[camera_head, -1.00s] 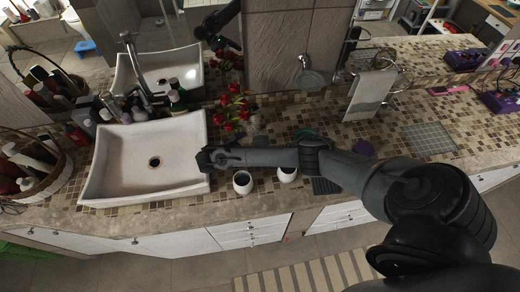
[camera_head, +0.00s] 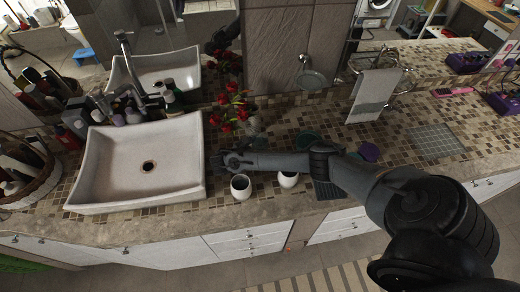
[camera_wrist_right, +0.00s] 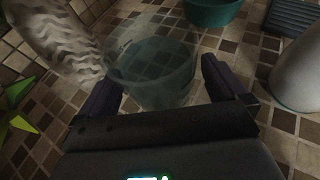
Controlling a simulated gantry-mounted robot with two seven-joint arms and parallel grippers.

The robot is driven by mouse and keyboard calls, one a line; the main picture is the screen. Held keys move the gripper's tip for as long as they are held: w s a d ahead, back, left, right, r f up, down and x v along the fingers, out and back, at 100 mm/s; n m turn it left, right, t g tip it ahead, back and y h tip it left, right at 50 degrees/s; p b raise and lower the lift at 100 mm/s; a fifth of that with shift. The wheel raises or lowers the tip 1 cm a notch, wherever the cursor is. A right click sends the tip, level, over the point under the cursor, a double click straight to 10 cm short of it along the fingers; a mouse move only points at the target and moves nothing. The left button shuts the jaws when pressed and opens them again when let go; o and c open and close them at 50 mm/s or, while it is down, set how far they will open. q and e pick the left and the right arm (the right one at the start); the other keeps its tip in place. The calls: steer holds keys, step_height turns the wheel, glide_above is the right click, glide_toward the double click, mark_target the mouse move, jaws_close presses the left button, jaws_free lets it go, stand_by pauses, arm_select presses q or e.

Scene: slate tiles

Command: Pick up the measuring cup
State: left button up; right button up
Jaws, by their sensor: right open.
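The measuring cup (camera_wrist_right: 150,65) looks like a clear, faintly grey-green glass vessel in the right wrist view. It stands on the tiled counter, directly ahead of my right gripper (camera_wrist_right: 160,85). The gripper's two dark fingers are apart, one on each side of the cup's near part. I cannot tell whether either finger touches the glass. In the head view my right gripper (camera_head: 222,160) is low over the counter, just right of the sink, and I cannot make out the cup clearly there. My left gripper is not in view.
The white sink (camera_head: 190,190) is at the left. Two white cups (camera_head: 240,188) (camera_head: 288,179) stand close in front of my right arm. Red flowers (camera_head: 228,105) are behind it. A teal bowl (camera_wrist_right: 210,10) and a patterned grey vase (camera_wrist_right: 55,40) are near the measuring cup.

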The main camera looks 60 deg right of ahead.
mark_target(266, 138)
steer(key=shift+s+d+f, duration=0.15)
steer(key=shift+d+f, duration=0.1)
steer(key=shift+d, duration=0.2)
steer(key=shift+c, duration=0.3)
steer(key=c, duration=1.2)
steer(key=shift+r, duration=0.15)
steer(key=shift+c, duration=0.2)
steer(key=shift+r, duration=0.5)
steer(key=r, duration=0.2)
steer(key=d+r+p, duration=0.1)
steer(key=shift+s+r, duration=0.3)
steer(key=shift+s, duration=0.05)
steer(key=s+d+r+p, duration=0.1)
steer(key=s+d+r, duration=0.5)
steer(key=d, duration=0.2)
steer(key=shift+s, duration=0.4)
